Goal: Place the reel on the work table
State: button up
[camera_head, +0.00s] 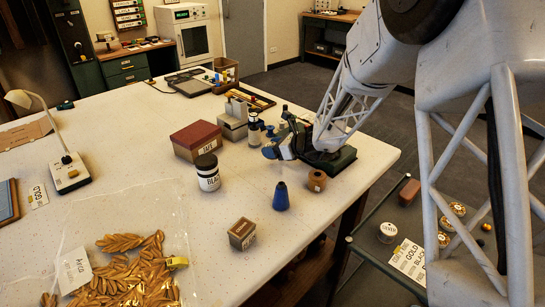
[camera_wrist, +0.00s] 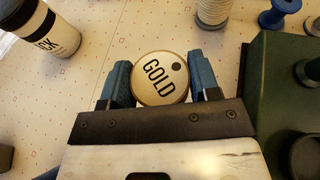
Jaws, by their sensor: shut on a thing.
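My gripper (camera_wrist: 161,85) has its two blue fingers shut on a round reel (camera_wrist: 158,86). The reel's end face is cream with a brown rim, the word GOLD and a dark off-centre spot. In the head view my gripper (camera_head: 279,146) is low over the white work table (camera_head: 120,130), beside a green base (camera_head: 335,164). The reel is mostly hidden there, and I cannot tell whether it touches the table.
A white spool (camera_wrist: 212,14) and blue spool (camera_wrist: 279,14) stand ahead. A bag of gold leaves (camera_head: 130,265) lies front left.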

jog(key=shift+f, duration=1.85)
jog(key=shift+f, duration=0.1)
jog(key=o, duration=0.9)
jog(key=shift+o, duration=0.2)
jog(key=v, duration=1.2)
